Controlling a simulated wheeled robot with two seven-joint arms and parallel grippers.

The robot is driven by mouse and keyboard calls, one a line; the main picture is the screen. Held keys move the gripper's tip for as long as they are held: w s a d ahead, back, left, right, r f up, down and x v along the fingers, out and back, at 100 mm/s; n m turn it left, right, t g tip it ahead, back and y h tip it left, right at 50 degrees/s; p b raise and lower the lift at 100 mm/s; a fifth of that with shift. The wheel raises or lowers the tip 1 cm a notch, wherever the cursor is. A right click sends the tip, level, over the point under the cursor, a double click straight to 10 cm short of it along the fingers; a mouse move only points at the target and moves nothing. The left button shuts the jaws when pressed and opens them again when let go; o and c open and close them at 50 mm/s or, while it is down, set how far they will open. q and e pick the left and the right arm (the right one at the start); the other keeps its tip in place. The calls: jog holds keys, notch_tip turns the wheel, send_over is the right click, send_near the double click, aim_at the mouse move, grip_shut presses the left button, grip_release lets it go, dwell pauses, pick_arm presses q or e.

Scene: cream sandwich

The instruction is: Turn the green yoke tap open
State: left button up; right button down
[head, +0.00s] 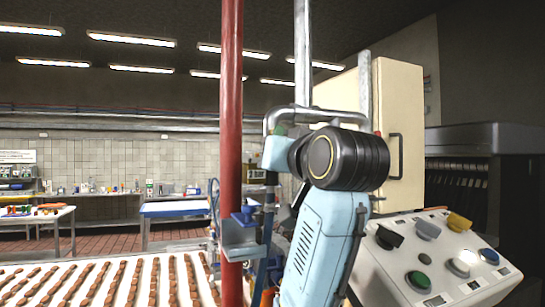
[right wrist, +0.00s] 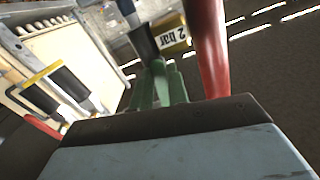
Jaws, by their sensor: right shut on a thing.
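The green yoke tap (right wrist: 160,88) stands just beyond the dark edge of my right gripper's palm in the right wrist view, its green prongs rising to a dark grey pipe piece. In the head view only a small patch of green (head: 281,131) shows by the bent grey pipe. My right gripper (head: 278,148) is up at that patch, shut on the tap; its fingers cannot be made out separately. My light-blue right arm and its black joint hide much of the area. How far the tap is turned cannot be told. My left gripper is out of view.
A red vertical pipe (head: 231,120) stands close to the left of my right gripper. A cream cabinet (head: 400,110) is behind my arm. A control panel (head: 440,262) with several knobs lies at lower right. A conveyor of brown bars (head: 110,284) runs at lower left.

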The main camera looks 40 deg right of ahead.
jog(key=shift+s+d+n, duration=0.1)
jog(key=shift+d+n, duration=0.3)
jog(key=shift+n, duration=0.5)
jog(key=c, duration=1.4)
grip_release()
jog(key=shift+o, duration=0.2)
